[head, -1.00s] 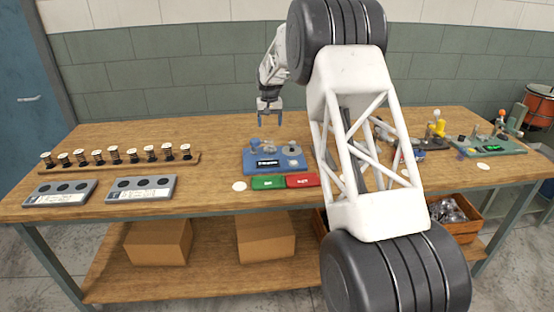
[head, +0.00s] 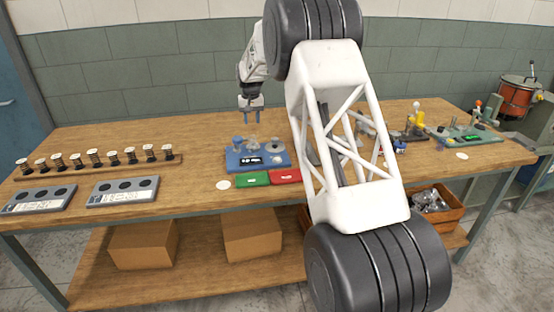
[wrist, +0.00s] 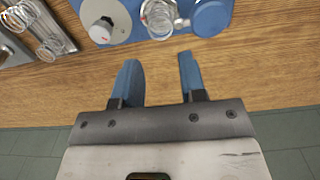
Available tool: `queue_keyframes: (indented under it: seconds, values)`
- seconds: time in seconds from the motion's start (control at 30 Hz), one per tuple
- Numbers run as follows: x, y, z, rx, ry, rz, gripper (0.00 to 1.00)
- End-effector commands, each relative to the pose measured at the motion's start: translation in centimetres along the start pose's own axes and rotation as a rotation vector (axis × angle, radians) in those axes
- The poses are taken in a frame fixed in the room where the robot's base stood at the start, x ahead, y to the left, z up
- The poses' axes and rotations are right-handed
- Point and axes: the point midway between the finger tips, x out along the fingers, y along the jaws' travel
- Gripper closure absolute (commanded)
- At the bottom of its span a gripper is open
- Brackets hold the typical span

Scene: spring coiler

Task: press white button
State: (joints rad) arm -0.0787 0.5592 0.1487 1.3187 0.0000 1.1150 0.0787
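A flat white disc (head: 222,184), which may be the white button, lies on the table in front of the blue machine (head: 232,165). A similar white disc (head: 462,156) lies far right. The machine has a small dark display, a blue post on its left and a grey round plate on its right. The wrist view shows this plate (wrist: 122,18) with a white knob (wrist: 101,30), a spring (wrist: 158,18) and the blue post top (wrist: 211,18). My gripper (head: 251,120) hangs above and behind the machine. In the wrist view, its fingers (wrist: 160,62) are apart and empty.
A green block (head: 252,180) and a red block (head: 286,176) sit at the machine's front. A wooden rack (head: 130,164) of springs and two grey trays (head: 128,199) stand left. A green board (head: 480,138) is at right. My arm hides the table's middle right.

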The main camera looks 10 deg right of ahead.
Motion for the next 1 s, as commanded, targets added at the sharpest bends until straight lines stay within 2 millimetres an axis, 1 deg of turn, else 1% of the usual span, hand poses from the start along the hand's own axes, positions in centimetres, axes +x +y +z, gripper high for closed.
queue_keyframes:
  seconds: [0.03, 0.23, 1.0]
  values:
    - [0.00, 0.00, 0.00, 0.000, 0.000, 0.000, 0.70]
    - [0.00, 0.00, 0.00, 0.000, 0.000, 0.000, 1.00]
    - [0.00, 0.00, 0.00, 0.000, 0.000, 0.000, 1.00]
